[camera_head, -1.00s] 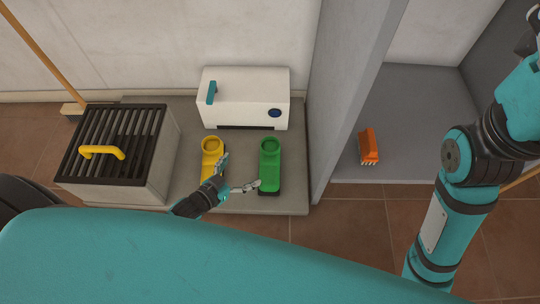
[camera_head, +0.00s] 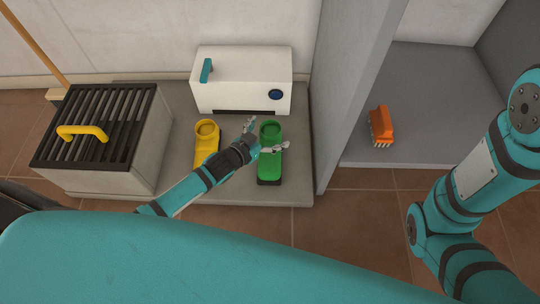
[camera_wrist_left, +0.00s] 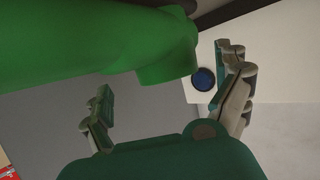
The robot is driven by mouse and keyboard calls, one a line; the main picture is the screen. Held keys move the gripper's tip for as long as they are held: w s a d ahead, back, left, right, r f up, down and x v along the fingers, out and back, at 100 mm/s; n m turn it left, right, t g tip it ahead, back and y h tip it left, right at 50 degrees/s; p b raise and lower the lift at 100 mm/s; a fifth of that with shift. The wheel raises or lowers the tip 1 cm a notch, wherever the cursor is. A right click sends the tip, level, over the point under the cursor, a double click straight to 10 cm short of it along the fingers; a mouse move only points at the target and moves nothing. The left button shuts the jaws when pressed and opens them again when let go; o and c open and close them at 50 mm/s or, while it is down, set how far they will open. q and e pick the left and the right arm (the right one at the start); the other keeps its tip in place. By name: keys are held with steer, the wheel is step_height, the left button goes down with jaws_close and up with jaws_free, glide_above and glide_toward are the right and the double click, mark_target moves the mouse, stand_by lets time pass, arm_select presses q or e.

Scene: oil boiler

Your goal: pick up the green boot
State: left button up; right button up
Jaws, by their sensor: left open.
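The green boot (camera_head: 270,168) stands on the grey slab in front of the white box, its round opening toward the back. My left gripper (camera_head: 263,137) is open, with its fingers at the left side and over the front of the boot in the head view. In the left wrist view the green boot (camera_wrist_left: 90,45) fills the upper left, beyond the open fingers of the gripper (camera_wrist_left: 168,95). Nothing is between the fingertips that I can see as held. My right gripper is out of view; only my right arm shows.
A yellow boot (camera_head: 207,145) stands left of the green one. A white box (camera_head: 242,82) with a teal handle is behind. A grated box (camera_head: 95,135) with a yellow handle is at the left. A grey partition (camera_head: 345,80) stands right, with an orange brush (camera_head: 381,127) beyond it.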

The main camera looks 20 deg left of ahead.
arm_select(q)
steer(key=shift+b+x, duration=0.6)
steer(key=shift+x, duration=0.5)
steer(key=shift+w+d+f, duration=0.1)
steer(key=shift+w, duration=0.05)
steer(key=shift+c, duration=0.4)
steer(key=c, duration=1.6)
